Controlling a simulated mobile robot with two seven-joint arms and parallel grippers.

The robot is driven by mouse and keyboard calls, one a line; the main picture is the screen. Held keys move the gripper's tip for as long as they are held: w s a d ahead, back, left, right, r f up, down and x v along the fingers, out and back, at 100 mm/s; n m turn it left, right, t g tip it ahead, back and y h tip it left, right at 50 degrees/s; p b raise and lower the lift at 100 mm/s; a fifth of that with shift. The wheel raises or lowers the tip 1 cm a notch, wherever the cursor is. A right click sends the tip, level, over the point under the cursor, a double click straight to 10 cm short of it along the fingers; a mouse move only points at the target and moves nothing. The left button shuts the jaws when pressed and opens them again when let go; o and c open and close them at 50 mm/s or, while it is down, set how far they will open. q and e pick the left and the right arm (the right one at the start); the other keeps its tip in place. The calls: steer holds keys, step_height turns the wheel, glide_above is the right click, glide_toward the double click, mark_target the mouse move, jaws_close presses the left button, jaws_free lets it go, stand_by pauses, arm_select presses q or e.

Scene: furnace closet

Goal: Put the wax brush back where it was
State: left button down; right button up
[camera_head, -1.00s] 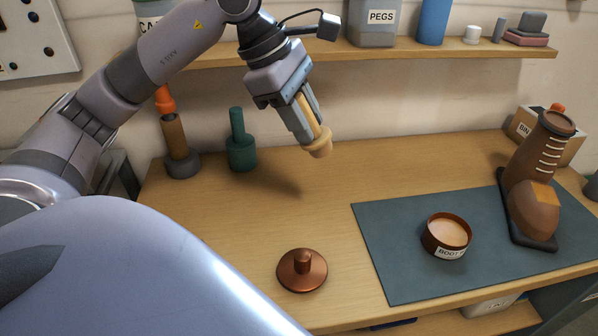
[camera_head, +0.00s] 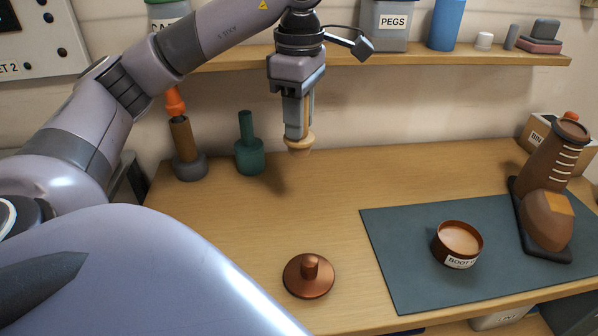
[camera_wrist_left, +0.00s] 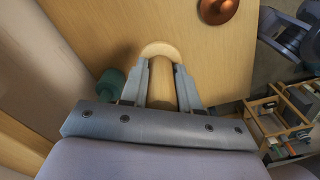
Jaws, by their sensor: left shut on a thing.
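My left gripper (camera_head: 297,128) is shut on the wax brush (camera_head: 299,143), a pale wooden brush with a round end pointing down. It hangs above the back of the workbench, right of the green-handled tool. In the left wrist view the brush's handle (camera_wrist_left: 162,84) lies between the two fingers (camera_wrist_left: 162,98). The open boot wax tin (camera_head: 459,240) sits on the dark mat, and its copper lid (camera_head: 308,276) lies on the bare wood. My right gripper is not in view.
A dark green tool (camera_head: 249,150) and an orange-topped tool in a dark base (camera_head: 187,150) stand at the back left. The shelf (camera_head: 430,60) is behind the gripper. A boot (camera_head: 548,205) stands on the mat (camera_head: 400,270). The bench's middle is clear.

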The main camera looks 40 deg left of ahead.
arm_select(q)
steer(key=shift+f+b, duration=2.65)
steer(key=shift+f, duration=5.85)
steer(key=shift+f, duration=0.1)
steer(key=c, duration=0.8)
jaws_free()
